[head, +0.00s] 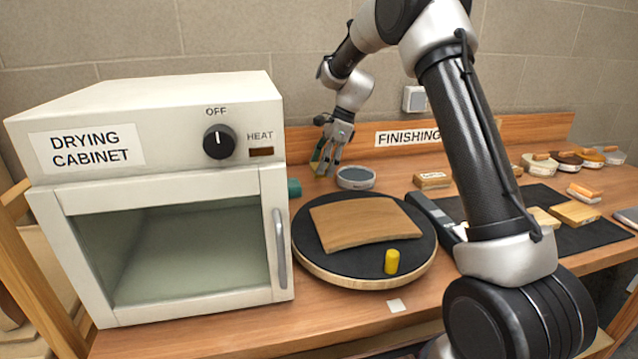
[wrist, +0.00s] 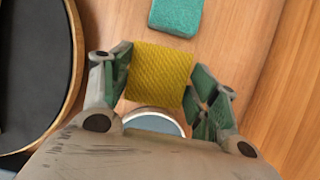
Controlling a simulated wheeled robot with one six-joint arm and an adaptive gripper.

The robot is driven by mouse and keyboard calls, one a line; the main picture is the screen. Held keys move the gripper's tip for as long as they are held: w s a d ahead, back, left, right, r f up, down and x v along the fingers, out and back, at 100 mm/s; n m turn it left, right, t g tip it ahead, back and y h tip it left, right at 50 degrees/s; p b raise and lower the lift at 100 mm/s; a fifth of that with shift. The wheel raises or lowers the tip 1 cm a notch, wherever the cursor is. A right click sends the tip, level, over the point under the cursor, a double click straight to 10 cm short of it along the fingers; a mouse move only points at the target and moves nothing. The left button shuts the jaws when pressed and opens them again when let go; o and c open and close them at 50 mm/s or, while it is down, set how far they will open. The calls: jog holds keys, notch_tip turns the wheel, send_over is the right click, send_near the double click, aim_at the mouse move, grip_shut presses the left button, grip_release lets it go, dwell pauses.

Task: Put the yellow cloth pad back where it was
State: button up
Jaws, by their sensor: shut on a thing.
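My gripper (head: 326,160) is at the back of the bench, between the drying cabinet and the round tin. In the wrist view my gripper (wrist: 160,80) is shut on the yellow cloth pad (wrist: 158,70), a textured square held between the two green-padded fingers. In the head view the fingers mostly hide the pad. How high the pad is above the bench I cannot tell.
A teal block (wrist: 176,14) lies just beyond the pad; it also shows beside the cabinet (head: 294,187). A round tin (head: 356,178) is close by. A black turntable (head: 310,228) bears a bent wooden board (head: 365,220) and a yellow cylinder (head: 391,262). The drying cabinet (head: 150,190) is at left.

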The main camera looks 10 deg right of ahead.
aim_at(324, 190)
jog(key=shift+d+f, duration=0.1)
jog(key=shift+f, duration=2.55)
jog(key=shift+f, duration=0.1)
jog(key=o, duration=1)
jog(key=shift+c, duration=0.2)
jog(key=v, duration=1.2)
jog(key=shift+r, duration=0.25)
